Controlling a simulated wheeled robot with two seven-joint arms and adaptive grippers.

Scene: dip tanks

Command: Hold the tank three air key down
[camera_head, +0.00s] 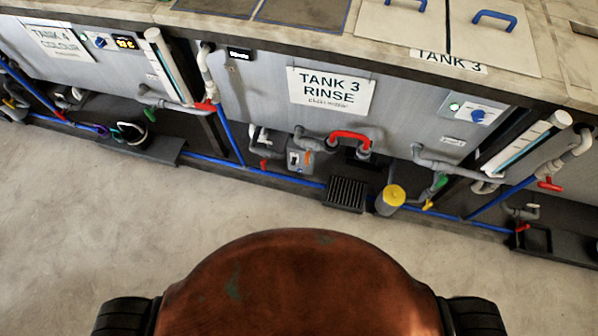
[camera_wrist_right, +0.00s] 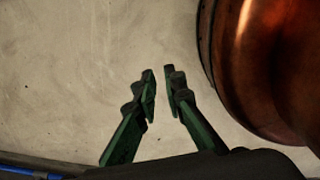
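The tank 3 front panel (camera_head: 250,92) carries a white "TANK 3 RINSE" sign (camera_head: 331,91). At its right end is a small control plate (camera_head: 467,112) with a green light and a blue knob. A small label (camera_head: 453,142) below it is too small to read. I cannot tell which part is the air key. My right gripper (camera_wrist_right: 160,72) shows only in the right wrist view, over bare floor. Its green fingers are a little apart at the tips, with nothing between them. My left gripper is not in view.
Below the panel are a red-handled pipe (camera_head: 350,137), a black grate (camera_head: 346,193), a yellow-topped canister (camera_head: 393,197) and blue pipes. A clear level tube (camera_head: 525,146) slants at the right. The pale concrete floor (camera_head: 80,220) in front is clear.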

